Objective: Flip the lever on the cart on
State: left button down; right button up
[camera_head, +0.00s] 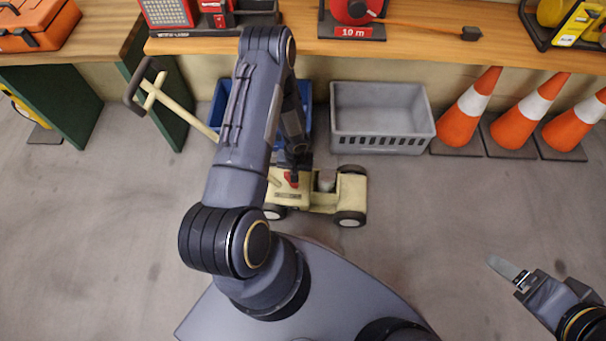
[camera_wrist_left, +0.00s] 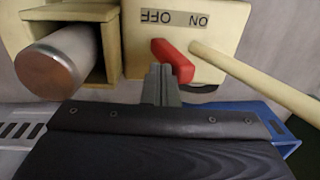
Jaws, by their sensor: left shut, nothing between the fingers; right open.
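The cream cart (camera_head: 322,200) stands on the floor in front of the crates, its handle slanting up to the left. Its red lever (camera_head: 291,179) is on the top panel, partly hidden by my left arm in the head view. In the left wrist view the lever (camera_wrist_left: 172,60) slants below an upside-down label (camera_wrist_left: 178,18); its upper end is under OFF, left of ON. My left gripper (camera_wrist_left: 160,78) is shut and empty, its fingertips close beside the lever; I cannot tell if they touch. My right gripper (camera_head: 512,275) is open and empty above the floor at the lower right.
A grey crate (camera_head: 382,135) and a blue crate (camera_head: 218,102) stand behind the cart under the workbench (camera_head: 420,47). Orange cones (camera_head: 468,110) stand at the right. In the left wrist view, the cream handle bar (camera_wrist_left: 255,80) runs close right of the lever. Floor right of the cart is clear.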

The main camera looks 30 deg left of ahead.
aim_at(286, 173)
pick_arm(q)
jog(key=shift+s+a+h, duration=0.2)
jog(key=shift+a+h, duration=0.2)
jog(key=shift+a, duration=0.05)
jog(key=shift+s+a+f+b, duration=0.2)
jog(key=shift+s+a+b, duration=0.1)
jog(key=shift+a, duration=0.2)
jog(key=shift+s+a+f+b, duration=0.15)
jog(key=shift+s+a+b, duration=0.1)
jog(key=shift+a, duration=0.25)
jog(key=shift+w+d+f+b, duration=0.25)
jog(key=shift+w+d+b, duration=0.1)
jog(key=shift+d+b, duration=0.25)
